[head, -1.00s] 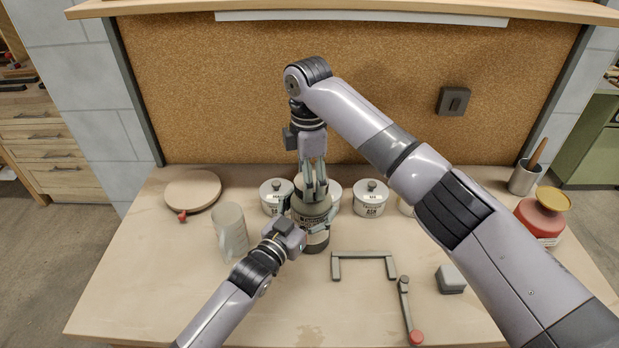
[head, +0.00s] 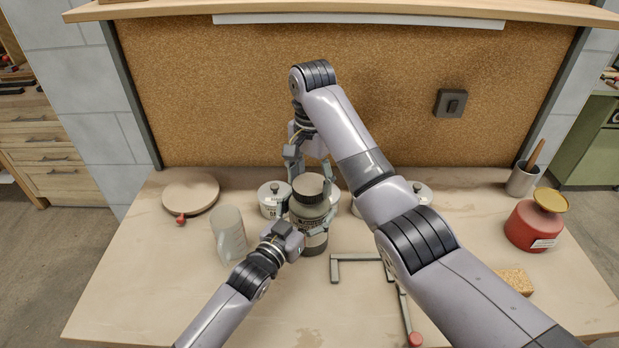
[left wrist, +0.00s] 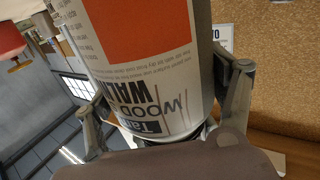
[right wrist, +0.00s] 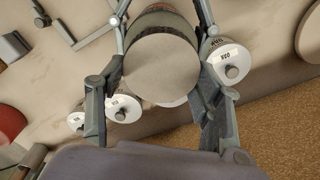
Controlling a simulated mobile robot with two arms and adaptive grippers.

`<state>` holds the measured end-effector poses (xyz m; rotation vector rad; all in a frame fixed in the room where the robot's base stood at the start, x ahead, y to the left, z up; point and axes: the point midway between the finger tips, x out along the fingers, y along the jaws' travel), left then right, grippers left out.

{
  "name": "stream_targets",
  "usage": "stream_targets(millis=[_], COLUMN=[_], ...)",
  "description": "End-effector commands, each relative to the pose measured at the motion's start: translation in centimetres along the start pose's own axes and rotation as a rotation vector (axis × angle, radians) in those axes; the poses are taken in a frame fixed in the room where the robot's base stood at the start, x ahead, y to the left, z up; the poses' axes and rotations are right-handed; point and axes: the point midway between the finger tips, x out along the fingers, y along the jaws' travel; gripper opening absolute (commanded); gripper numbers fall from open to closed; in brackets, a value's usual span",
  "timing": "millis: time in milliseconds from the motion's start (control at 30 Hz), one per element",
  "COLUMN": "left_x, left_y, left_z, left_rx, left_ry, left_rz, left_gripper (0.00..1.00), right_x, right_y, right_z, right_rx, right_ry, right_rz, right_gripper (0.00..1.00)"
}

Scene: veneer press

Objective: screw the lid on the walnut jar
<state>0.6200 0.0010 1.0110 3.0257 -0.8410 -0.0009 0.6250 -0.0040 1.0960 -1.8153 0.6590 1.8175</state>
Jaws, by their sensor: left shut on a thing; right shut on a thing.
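The walnut jar (head: 313,222), with a dark body and pale printed label, stands upright on the bench. My left gripper (head: 308,228) is shut around its body from the front left. The jar fills the left wrist view (left wrist: 150,70), its label white and orange. The lid (head: 311,184), a brownish disc, sits on the jar's mouth; in the right wrist view its flat top (right wrist: 163,66) faces my camera. My right gripper (right wrist: 162,75) is shut on the lid from above, one finger on either side. Whether the thread is tight cannot be told.
White lidded pots (head: 273,196) stand close behind the jar. A cloudy cup (head: 229,234) is to its left, a round board (head: 190,192) farther left. A grey bracket (head: 352,258) lies to the right, partly under my right arm. A red pot (head: 533,226) stands far right.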

Motion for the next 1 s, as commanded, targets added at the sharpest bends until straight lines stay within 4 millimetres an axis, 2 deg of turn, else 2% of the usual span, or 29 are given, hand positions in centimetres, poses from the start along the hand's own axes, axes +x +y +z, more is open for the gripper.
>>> stream_targets(millis=[400,600,767,800,1000], left_x=[-0.01,-0.01,-0.02,-0.02,-0.02], left_y=[0.05,0.06,0.06,0.06,0.06], left_z=[0.01,0.02,0.02,0.03,0.03], left_rx=[0.001,0.001,0.001,0.001,0.000], left_ry=[0.000,0.000,0.000,0.000,-0.001], left_rz=[0.001,0.001,0.001,0.001,0.001], left_gripper=[0.00,0.00,0.00,0.00,0.00], right_x=[-0.06,-0.05,-0.04,-0.04,-0.01], right_y=[0.51,0.59,0.59,0.58,0.59], right_z=[0.09,0.34,0.38,0.38,0.39], right_rx=[0.893,1.268,1.307,1.307,1.305], right_ry=[0.005,0.004,0.003,0.003,0.003], right_rz=[-0.005,-0.006,-0.005,-0.006,-0.004], right_gripper=[0.52,0.52,0.52,0.61,0.74])
